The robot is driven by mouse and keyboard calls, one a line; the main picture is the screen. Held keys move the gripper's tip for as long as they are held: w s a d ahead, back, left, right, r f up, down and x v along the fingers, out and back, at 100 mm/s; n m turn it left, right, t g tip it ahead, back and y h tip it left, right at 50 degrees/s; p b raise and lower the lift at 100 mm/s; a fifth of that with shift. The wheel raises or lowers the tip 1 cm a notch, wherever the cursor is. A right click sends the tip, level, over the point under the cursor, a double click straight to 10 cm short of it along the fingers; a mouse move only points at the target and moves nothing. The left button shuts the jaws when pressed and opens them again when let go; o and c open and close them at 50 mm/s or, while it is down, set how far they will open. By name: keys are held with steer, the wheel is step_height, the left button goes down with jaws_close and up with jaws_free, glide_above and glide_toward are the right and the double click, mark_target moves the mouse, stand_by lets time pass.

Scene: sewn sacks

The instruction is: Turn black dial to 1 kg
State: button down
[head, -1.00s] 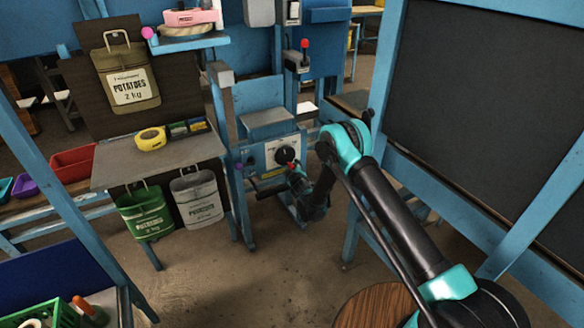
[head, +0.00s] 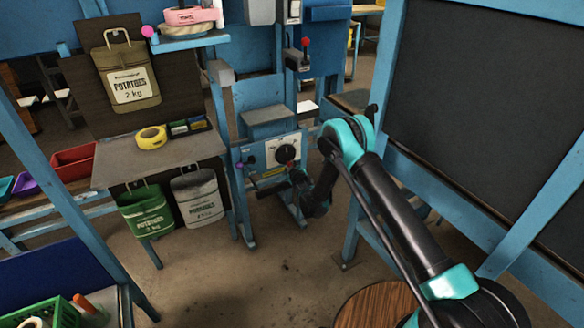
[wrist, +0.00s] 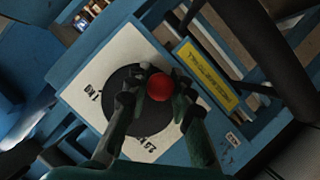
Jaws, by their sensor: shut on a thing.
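A red ball knob (wrist: 160,87) sits at the dial's edge. My gripper (wrist: 153,97) reaches over the dial, its two fingertips closed on either side of the red knob. The fingers hide part of the dial's face. In the head view, the dial (head: 286,151) is on the front of a blue panel, with the red knob at its lower side and my gripper (head: 294,172) just below.
A yellow label (wrist: 207,75) is beside the white plate. A purple knob (head: 240,166) is left of the dial. Green (head: 146,212) and grey (head: 198,197) sacks hang to the left. A blue-framed dark board (head: 485,90) stands right of my arm.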

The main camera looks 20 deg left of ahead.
steer(key=s+m+g+y, duration=0.1)
steer(key=m, duration=0.1)
steer(key=a+r+m+g+y, duration=0.1)
steer(key=m+g, duration=0.1)
steer(key=m, duration=0.1)
steer(key=s+a+m+g+y, duration=0.1)
steer(key=m, duration=0.1)
steer(key=shift+s+r+m+g, duration=0.3)
stand_by(0.3)
steer(key=shift+a, duration=0.1)
stand_by(0.4)
steer(key=c, duration=1.3)
jaws_free()
steer(key=v, duration=0.7)
steer(key=shift+d, duration=0.3)
